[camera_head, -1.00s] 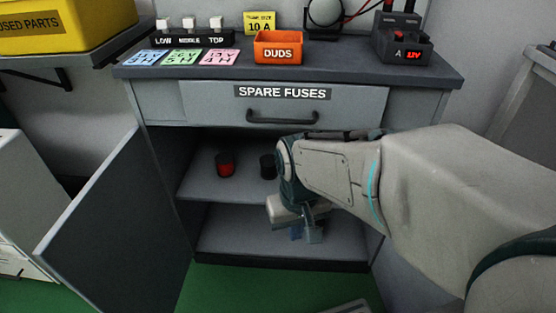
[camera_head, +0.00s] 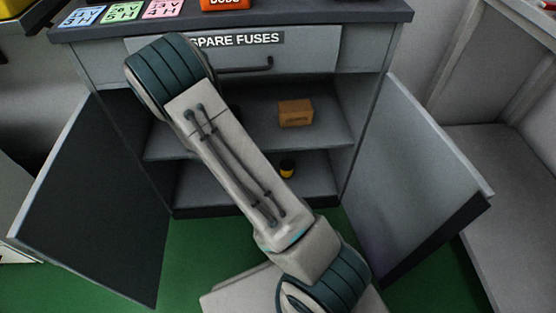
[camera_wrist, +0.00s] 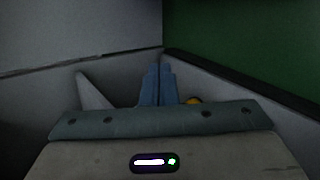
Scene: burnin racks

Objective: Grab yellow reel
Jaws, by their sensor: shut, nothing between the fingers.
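The yellow reel (camera_head: 288,172), with a black top, stands on the cabinet's lower shelf (camera_head: 318,182), just right of my arm in the head view. A small yellow part of it (camera_wrist: 193,101) shows in the wrist view, right of the fingers and mostly hidden behind my gripper body. My gripper (camera_wrist: 160,68) is shut and empty, with its two blue fingers together. In the head view my gripper is hidden behind my own arm, which crosses the cabinet front.
A brown box (camera_head: 295,113) sits on the upper shelf (camera_head: 328,134). The left door (camera_head: 100,200) and right door (camera_head: 415,185) stand open on either side. The "SPARE FUSES" drawer (camera_head: 305,60) is shut above. Green floor (camera_head: 200,265) lies in front.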

